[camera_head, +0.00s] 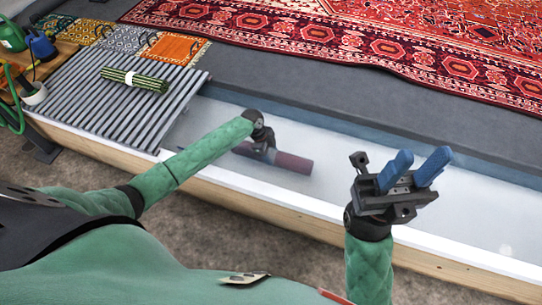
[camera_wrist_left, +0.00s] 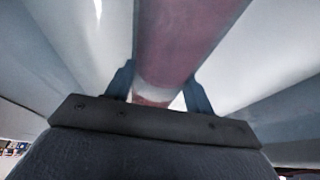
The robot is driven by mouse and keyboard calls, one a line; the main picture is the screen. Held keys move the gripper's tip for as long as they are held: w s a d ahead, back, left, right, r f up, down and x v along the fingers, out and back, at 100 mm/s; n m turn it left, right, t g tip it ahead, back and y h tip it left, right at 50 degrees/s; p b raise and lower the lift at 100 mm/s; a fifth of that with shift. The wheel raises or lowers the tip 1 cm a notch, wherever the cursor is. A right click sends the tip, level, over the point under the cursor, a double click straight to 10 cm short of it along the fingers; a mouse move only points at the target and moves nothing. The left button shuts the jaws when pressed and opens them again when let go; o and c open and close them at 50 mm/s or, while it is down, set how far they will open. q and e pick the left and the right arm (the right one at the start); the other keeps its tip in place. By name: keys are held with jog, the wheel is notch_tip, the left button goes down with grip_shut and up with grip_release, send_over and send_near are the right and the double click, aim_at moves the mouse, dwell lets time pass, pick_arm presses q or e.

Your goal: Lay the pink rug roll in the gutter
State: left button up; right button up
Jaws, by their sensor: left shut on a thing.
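The pink rug roll (camera_head: 294,163) is down in the pale gutter (camera_head: 455,208), roughly along its length. In the left wrist view the roll (camera_wrist_left: 185,40) runs between my blue fingers, with a white band near them. My left gripper (camera_head: 262,153) is shut on the roll; its fingertips are mostly hidden in the head view. I cannot tell if the roll touches the gutter floor. My right gripper (camera_head: 413,172) is open and empty, raised over the gutter's near edge.
A green roll with a white band (camera_head: 132,79) lies on a slatted rack (camera_head: 110,115) at left. Small rugs (camera_head: 172,48) lie behind it. A large red rug (camera_head: 400,45) covers the far floor. A watering can (camera_head: 12,36) stands at far left.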

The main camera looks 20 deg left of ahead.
pick_arm(q)
jog(key=shift+f, duration=0.4)
jog(key=o, duration=1.2)
jog(key=shift+f, duration=0.1)
